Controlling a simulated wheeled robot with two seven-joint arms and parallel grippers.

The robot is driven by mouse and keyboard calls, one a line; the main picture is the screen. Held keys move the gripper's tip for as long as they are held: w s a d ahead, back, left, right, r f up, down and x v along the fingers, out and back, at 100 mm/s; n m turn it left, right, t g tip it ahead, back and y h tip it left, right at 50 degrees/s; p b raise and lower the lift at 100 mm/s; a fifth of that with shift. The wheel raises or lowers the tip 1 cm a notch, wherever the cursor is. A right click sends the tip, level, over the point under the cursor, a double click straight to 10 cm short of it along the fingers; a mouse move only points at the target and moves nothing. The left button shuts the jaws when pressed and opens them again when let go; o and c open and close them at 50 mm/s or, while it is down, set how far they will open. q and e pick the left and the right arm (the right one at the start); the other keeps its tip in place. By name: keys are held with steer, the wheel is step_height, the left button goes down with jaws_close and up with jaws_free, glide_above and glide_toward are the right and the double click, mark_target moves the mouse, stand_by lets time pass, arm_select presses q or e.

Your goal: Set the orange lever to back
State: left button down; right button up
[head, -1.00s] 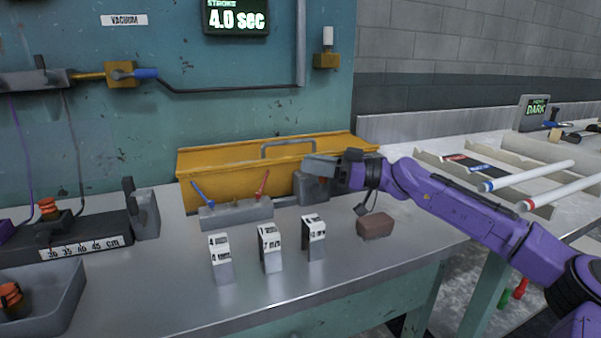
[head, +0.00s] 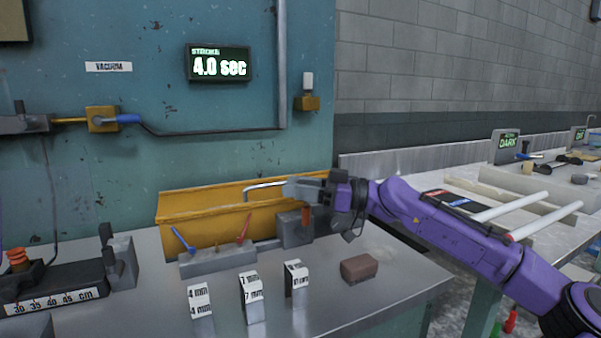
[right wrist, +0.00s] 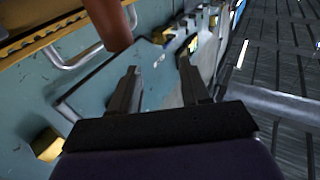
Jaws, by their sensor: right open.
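The orange lever (head: 306,217) stands up from a grey block (head: 292,232) at the right end of the grey bench, in front of the yellow case. My right gripper (head: 294,190) is just above the lever and partly covers its top. In the right wrist view the gripper (right wrist: 158,72) is open, with nothing between its fingers. An orange-brown rod, apparently the lever (right wrist: 110,25), shows beyond and left of the fingers there. I cannot tell whether the gripper touches it. My left gripper is out of view.
The yellow case (head: 205,208) with a metal handle (head: 262,187) is behind. A grey block (head: 215,263) with blue and red levers stands left. Several labelled gauge blocks (head: 250,290) and a brown block (head: 359,268) are in front.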

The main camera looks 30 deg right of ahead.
steer(key=s+a+r, duration=0.5)
steer(key=s+r, duration=0.2)
steer(key=s, duration=0.3)
steer(key=shift+s+a+r+p, duration=0.25)
steer(key=shift+s+r+p, duration=0.05)
steer(key=shift+s+p, duration=0.05)
